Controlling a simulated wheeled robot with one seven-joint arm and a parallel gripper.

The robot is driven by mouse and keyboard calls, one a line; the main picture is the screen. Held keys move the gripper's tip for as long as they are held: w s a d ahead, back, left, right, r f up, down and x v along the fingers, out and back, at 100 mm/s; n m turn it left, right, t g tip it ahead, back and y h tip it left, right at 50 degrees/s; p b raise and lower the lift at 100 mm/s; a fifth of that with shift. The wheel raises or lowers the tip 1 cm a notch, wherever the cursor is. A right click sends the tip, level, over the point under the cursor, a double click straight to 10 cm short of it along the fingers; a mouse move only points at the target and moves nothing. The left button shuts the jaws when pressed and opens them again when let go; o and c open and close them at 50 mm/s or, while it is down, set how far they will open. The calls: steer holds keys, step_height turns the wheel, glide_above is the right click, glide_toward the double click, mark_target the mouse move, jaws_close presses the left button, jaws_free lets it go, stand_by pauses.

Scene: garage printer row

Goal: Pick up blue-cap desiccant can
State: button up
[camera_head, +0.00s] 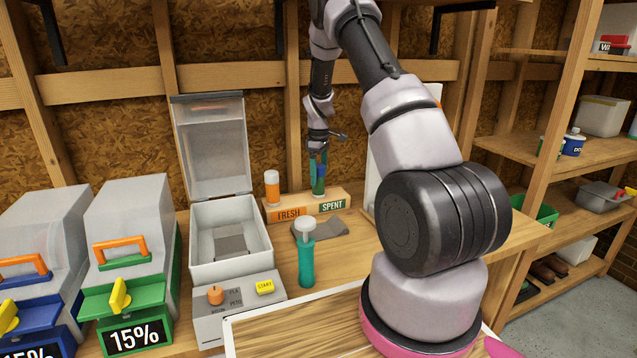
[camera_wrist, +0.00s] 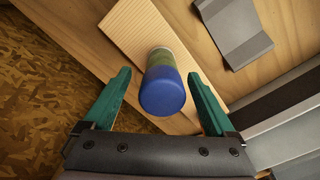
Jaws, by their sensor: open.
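The blue-cap desiccant can (camera_head: 319,187) has a green body and stands at the SPENT side of a small wooden block (camera_head: 300,212). In the wrist view its round blue cap (camera_wrist: 162,93) faces the camera. My gripper (camera_head: 318,160) is above and around the can in the head view, pointing down. In the wrist view my gripper (camera_wrist: 159,74) is open, with one teal finger on each side of the can. Gaps show between both fingers and the can. In the head view the fingers partly hide the top of the can.
An orange-and-white can (camera_head: 272,188) stands at the FRESH side of the block. An open-lidded dryer box (camera_head: 230,240) stands left. A white panel rises close to the right of the block.

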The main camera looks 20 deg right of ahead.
mark_target(319, 181)
steer(key=shift+f, duration=1.6)
jaws_close()
